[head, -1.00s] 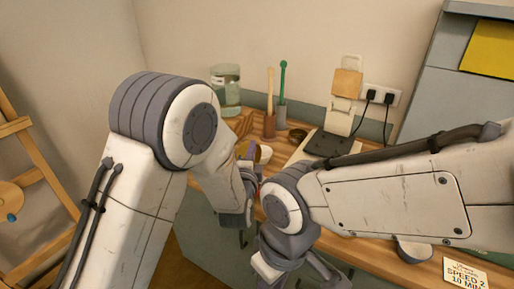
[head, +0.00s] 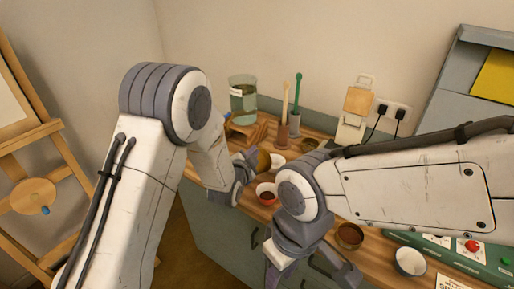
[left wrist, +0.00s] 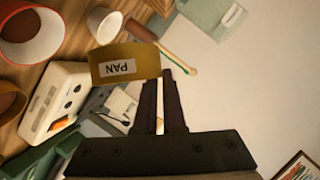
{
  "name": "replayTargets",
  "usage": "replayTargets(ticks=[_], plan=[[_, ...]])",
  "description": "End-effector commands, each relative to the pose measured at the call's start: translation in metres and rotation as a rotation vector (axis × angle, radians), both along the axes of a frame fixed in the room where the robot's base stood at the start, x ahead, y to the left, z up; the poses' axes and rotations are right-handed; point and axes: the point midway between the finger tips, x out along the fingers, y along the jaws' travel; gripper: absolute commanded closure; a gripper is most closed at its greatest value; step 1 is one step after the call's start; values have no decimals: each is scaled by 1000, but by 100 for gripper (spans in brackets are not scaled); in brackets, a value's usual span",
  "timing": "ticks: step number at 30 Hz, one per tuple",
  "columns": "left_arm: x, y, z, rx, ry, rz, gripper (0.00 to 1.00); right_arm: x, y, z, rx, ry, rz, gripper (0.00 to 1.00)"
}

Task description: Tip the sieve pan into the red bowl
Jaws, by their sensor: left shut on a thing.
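My left gripper (head: 247,163) is shut on the brass-coloured sieve pan (head: 263,160). In the left wrist view the pan (left wrist: 112,66), labelled PAN, sits at my fingertips (left wrist: 160,80). The pan appears tilted in the head view; its contents cannot be made out. The red bowl (head: 267,192) stands on the table just below and right of the pan in the head view, with something brownish inside. A red-rimmed bowl also shows at the upper left of the left wrist view (left wrist: 31,40), apart from the pan. My right gripper (head: 312,272) is lower, its fingers apart and empty.
A white bowl (head: 278,160) stands behind the red bowl. A brown bowl (head: 349,236) and another white bowl (head: 410,262) stand at the right front. A glass jar (head: 243,95), upright tools (head: 296,105) and a white device (head: 352,125) are at the back. My right arm hides much of the table.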

Motion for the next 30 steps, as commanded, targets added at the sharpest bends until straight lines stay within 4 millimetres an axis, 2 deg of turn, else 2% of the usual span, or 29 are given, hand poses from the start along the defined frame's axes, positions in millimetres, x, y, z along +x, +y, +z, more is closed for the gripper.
replayTargets(ticks=[1,6,8,11,21,30], plan=[[2,3,6,-24,19,2,100,0,0,11,0,0,0,66],[6,8,8,-107,79,1,100,0,0,28,0,0,-1,66],[8,12,-1,-174,126,3,100,0,0,22,0,0,-1,66],[10,15,-6,-278,201,2,100,0,0,23,0,0,-1,66],[17,24,-20,-573,419,0,100,0,0,36,0,0,-2,66],[18,25,-26,-669,487,-1,100,0,0,41,0,0,-2,66]])
